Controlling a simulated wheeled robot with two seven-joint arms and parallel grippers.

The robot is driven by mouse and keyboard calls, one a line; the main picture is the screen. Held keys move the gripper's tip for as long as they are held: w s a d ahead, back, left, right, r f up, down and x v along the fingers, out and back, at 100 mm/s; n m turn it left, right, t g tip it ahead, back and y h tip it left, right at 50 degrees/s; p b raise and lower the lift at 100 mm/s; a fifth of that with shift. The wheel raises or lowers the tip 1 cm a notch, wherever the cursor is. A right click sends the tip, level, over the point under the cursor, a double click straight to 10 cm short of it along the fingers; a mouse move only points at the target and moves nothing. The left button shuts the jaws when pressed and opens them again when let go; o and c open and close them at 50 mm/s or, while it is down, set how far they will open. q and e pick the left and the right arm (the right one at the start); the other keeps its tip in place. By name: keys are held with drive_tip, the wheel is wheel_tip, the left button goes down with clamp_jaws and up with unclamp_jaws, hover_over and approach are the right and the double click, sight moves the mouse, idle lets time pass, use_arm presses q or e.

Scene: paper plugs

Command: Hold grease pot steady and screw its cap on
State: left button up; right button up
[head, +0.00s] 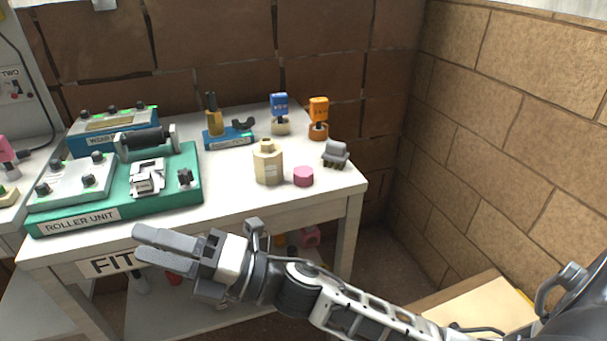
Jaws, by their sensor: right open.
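The grease pot (268,166) looks like a beige faceted jar with a narrow neck and a small label. It stands upright on the white table, toward the right. A pink round cap (303,176) lies on the table just right of the pot, apart from it. The pot's neck has no pink cap on it. My right gripper (150,246) is open and empty. It is in front of the table's front edge, left of and nearer than the pot, with its fingers pointing left. My left gripper is not in view.
A green roller unit (75,219) fills the table's left part. Behind the pot stand a blue stand (228,138), a blue-topped tool (279,112) and an orange-topped tool (318,118). A grey block (335,153) sits near the right edge. The white table (235,200) is bare before the pot.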

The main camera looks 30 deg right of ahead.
drive_tip(key=s+a+r+n+g, duration=0.1)
drive_tip(key=a+n+g, duration=0.1)
drive_tip(key=n+g, duration=0.6)
drive_tip(key=s+a+n+g, duration=0.2)
drive_tip(key=n+g, duration=0.3)
drive_tip(key=n, duration=0.7)
drive_tip(key=w+d+f+n+t+h, duration=0.1)
drive_tip(key=w+d+n+h, duration=0.45)
drive_tip(key=d+h, duration=0.35)
drive_tip(key=w+d+f+n+t+h, duration=0.1)
drive_tip(key=w+d+n+h, duration=0.5)
drive_tip(key=d, duration=0.5)
drive_tip(key=d+r+n+t+h, duration=0.1)
drive_tip(key=d+r+h, duration=0.5)
drive_tip(key=d, duration=0.5)
drive_tip(key=shift+w+d+r+n+t+p, duration=0.3)
drive_tip(key=shift+w+d+r+n+t, duration=0.05)
drive_tip(key=shift+w+r+t, duration=0.05)
drive_tip(key=shift+f, duration=0.1)
hover_over(302, 173)
drive_tip(key=s+a, duration=0.1)
drive_tip(key=s, duration=0.1)
wheel_tip(302, 173, down, 10)
drive_tip(key=shift+a+r, duration=0.1)
